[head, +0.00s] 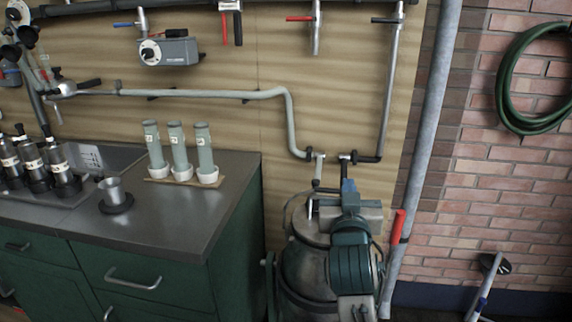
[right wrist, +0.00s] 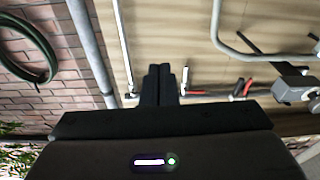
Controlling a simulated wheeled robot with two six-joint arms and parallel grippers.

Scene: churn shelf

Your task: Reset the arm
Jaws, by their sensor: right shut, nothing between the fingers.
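My right gripper (right wrist: 159,70) shows at the middle of the right wrist view. Its two dark fingers are together with nothing between them. They point toward the wall panel and its pipes, apart from them as far as I can tell. The dark wrist body fills the bottom of that view, with a small white and green light on it. I cannot make out the right gripper clearly in the head view. My left gripper is not in view.
A green cabinet (head: 232,222) carries three grey-green tubes (head: 178,150) and a metal cup (head: 114,192). A metal churn (head: 305,265) with a teal motor stands right of it. A thick pipe (head: 432,120) and green hose (head: 508,75) are on the wall.

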